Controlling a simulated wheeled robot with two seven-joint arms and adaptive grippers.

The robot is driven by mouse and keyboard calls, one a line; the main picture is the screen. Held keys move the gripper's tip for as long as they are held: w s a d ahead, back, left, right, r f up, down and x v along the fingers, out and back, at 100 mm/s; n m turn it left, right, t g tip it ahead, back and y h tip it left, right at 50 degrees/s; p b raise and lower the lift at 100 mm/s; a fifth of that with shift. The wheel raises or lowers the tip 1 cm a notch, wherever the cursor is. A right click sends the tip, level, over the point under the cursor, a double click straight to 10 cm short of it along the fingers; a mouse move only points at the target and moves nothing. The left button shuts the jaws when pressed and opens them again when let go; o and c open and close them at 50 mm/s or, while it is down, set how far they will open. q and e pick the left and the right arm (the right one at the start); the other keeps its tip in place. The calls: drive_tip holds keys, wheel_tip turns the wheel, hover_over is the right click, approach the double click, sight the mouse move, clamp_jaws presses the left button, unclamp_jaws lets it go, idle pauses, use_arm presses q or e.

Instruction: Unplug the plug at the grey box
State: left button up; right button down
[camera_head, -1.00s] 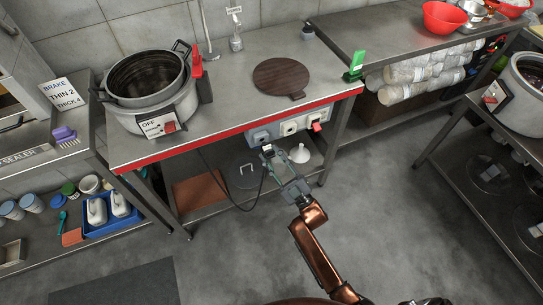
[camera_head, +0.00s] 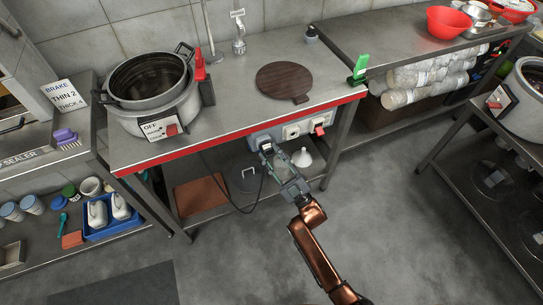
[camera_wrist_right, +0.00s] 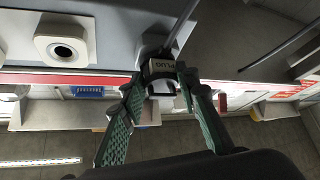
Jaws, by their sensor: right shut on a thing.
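The grey box (camera_head: 305,127) is fixed under the red front edge of the steel table. It has a round socket (camera_head: 291,132) and a red switch (camera_head: 320,130). My right gripper (camera_head: 267,148) is at the box's left part. In the right wrist view, its green fingers (camera_wrist_right: 157,82) are shut on the plug (camera_wrist_right: 161,67), a dark piece lettered "PLUG". The plug is up against the box face; I cannot tell how deep it sits. An empty-looking socket (camera_wrist_right: 65,50) is beside it. A black cable (camera_head: 246,209) loops below the gripper. My left gripper is not in view.
A soup warmer (camera_head: 153,95) with a pot stands on the table above, beside a round brown board (camera_head: 284,79). A white funnel (camera_head: 303,159) and a lid (camera_head: 245,178) are on the shelf below. The floor in front is clear.

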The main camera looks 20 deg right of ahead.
drive_tip(key=shift+w, duration=0.1)
drive_tip(key=c, duration=1.4)
unclamp_jaws()
drive_tip(key=v, duration=1.2)
